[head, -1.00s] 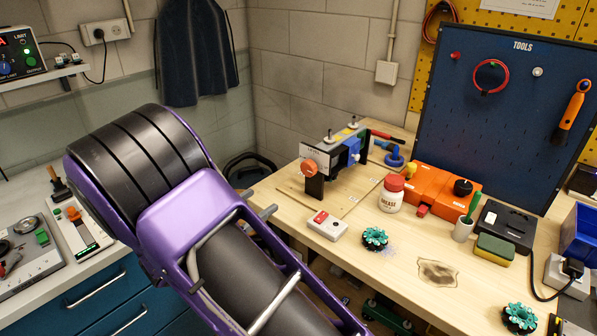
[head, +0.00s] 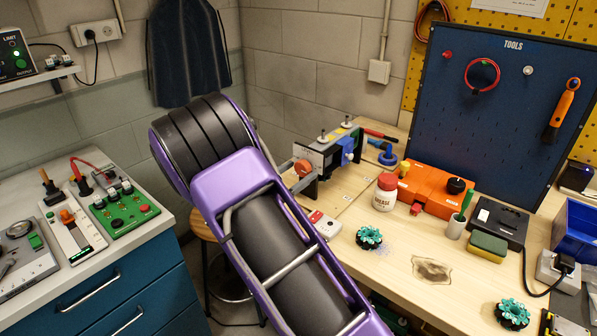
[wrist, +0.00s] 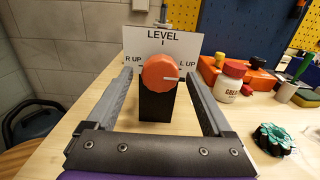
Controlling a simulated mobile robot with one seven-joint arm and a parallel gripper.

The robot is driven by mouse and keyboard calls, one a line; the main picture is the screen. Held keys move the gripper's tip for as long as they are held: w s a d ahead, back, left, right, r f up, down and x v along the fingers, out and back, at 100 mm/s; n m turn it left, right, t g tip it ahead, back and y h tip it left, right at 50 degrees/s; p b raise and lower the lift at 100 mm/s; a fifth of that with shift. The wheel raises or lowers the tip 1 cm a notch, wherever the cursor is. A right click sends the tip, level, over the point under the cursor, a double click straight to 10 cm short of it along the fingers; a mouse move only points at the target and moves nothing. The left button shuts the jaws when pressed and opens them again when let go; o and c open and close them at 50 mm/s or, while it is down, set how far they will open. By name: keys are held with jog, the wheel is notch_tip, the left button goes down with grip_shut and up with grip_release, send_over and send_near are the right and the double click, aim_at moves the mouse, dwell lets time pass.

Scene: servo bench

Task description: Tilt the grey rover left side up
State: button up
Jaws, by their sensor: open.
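An orange knob (wrist: 160,72) sits on a black post in front of a white sign (wrist: 163,42) reading LEVEL, R UP and L UP.
A white jar (head: 385,192), an orange box (head: 437,188) and a teal wheel (head: 369,238) stand right of the knob. A white switch box (head: 325,226) lies in front, partly behind my arm. A stool (head: 205,228) stands left of the bench.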

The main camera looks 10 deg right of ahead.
jog(key=shift+w+d, duration=0.25)
jog(key=shift+d, duration=0.05)
grip_shut()
dwell(0.3)
